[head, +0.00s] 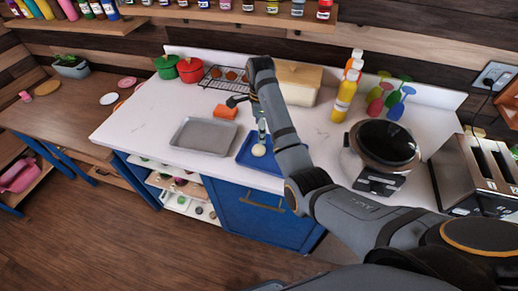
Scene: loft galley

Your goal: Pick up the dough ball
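The pale, round dough ball (259,150) rests on a blue tray (244,154) on the white counter. My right arm comes in from the lower right and reaches over the counter. My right gripper (262,138) points down just above the dough ball, its fingertips close to the ball's top. The forearm hides part of the gripper and the right part of the tray. The fingers are too small to tell whether they are open or shut, or whether they touch the ball. My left gripper is not in view.
A grey baking pan (204,135) and an orange block (225,111) lie left of the tray. A wooden-lidded box (298,84) stands behind the arm. A yellow bottle (344,98), a round cooker (383,150) and a toaster (476,170) stand to the right. The counter's left end is clear.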

